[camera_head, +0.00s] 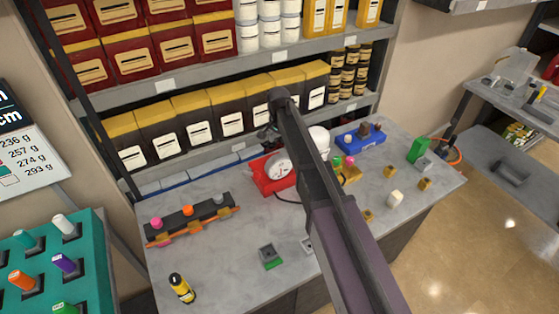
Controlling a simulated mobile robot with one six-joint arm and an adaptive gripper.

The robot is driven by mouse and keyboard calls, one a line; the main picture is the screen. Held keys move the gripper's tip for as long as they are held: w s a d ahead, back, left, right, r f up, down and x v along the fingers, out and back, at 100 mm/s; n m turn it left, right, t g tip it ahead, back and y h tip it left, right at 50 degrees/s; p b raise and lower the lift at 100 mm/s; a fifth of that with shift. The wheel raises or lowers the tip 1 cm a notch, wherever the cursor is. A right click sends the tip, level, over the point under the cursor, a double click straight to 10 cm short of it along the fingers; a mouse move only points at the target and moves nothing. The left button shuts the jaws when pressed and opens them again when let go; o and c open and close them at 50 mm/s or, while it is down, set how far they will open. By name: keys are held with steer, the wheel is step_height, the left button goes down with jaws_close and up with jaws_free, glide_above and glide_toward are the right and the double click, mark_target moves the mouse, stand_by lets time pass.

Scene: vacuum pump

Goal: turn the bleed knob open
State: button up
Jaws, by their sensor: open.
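The vacuum pump appears to be the red unit (263,178) on the grey bench, with a round white gauge (280,168) on its front. My arm crosses in front of its right side and hides part of it. A small pink knob (350,160) shows just right of my arm, above a brass-yellow block (352,174). I cannot tell for certain which knob is the bleed knob. My gripper (268,133) is small and dark at the arm's far end, above and behind the gauge. It is open, apart from the knobs, and seems empty.
A dark rack (190,222) with coloured knobs stands on the left of the bench. A blue tray (360,138) and several small brass blocks lie to the right. Loaded shelves (215,82) rise close behind my gripper.

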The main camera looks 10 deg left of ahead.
mark_target(279, 155)
steer(key=shift+f+b, duration=3.3)
steer(key=shift+f, duration=0.25)
jaws_close()
